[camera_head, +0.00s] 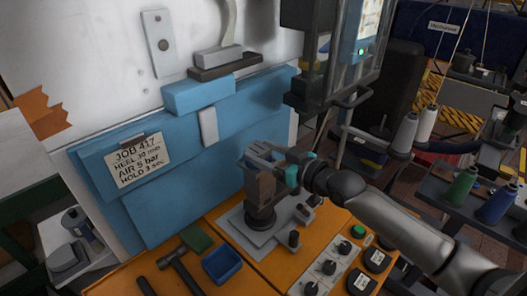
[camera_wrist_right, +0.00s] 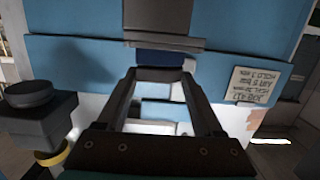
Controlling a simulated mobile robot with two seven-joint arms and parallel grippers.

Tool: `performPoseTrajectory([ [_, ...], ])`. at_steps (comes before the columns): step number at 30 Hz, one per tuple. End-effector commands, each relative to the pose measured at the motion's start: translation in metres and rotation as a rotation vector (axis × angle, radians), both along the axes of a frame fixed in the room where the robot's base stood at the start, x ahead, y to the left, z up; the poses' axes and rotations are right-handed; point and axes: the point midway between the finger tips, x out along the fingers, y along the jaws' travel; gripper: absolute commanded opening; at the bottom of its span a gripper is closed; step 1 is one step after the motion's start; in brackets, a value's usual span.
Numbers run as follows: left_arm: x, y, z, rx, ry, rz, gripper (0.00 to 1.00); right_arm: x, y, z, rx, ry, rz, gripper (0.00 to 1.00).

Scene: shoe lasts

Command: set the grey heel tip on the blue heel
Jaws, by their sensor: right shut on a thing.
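My right gripper (camera_head: 262,157) is above the brown shoe last (camera_head: 260,190), which stands on a dark round base. In the right wrist view, which is upside down, my two fingers (camera_wrist_right: 160,78) close around a dark grey piece, the heel tip (camera_wrist_right: 160,74). A dark blue block, the blue heel (camera_wrist_right: 162,58), shows just beyond the tip, in line with it, with the grey-brown last (camera_wrist_right: 164,18) past it. I cannot tell whether tip and heel touch. In the head view the fingers hide most of both. My left gripper is not in view.
A blue machine panel with a job sign (camera_head: 138,160) stands behind the last. A grey plate (camera_head: 240,232) lies under it. A blue tray (camera_head: 222,265), a hammer (camera_head: 185,270) and a control panel (camera_head: 333,266) are on the orange bench. A dark machine frame (camera_head: 300,95) rises behind my right arm.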

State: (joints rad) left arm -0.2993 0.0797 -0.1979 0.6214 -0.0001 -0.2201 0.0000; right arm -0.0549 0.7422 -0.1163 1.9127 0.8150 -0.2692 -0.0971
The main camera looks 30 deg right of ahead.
Motion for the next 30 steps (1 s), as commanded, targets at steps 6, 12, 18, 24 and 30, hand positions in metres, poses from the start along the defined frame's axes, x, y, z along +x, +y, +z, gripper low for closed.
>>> performPoseTrajectory([
  [6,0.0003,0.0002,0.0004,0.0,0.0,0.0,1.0,0.0002,-0.0001,0.0008,0.0,-0.001,0.0,0.15],
  [12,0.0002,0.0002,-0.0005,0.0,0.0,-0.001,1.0,0.0002,-0.0002,-0.0006,-0.001,0.0,0.0,0.15],
  [18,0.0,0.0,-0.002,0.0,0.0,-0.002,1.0,0.0001,-0.0002,-0.0031,0.0,0.0,0.0,0.15],
  [24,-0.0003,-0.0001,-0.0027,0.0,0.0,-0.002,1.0,0.0002,-0.0002,-0.0049,0.0,0.0,0.0,0.15],
  [30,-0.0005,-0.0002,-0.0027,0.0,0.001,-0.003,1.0,0.0,-0.0002,-0.0053,-0.001,0.002,0.0,0.73],
])
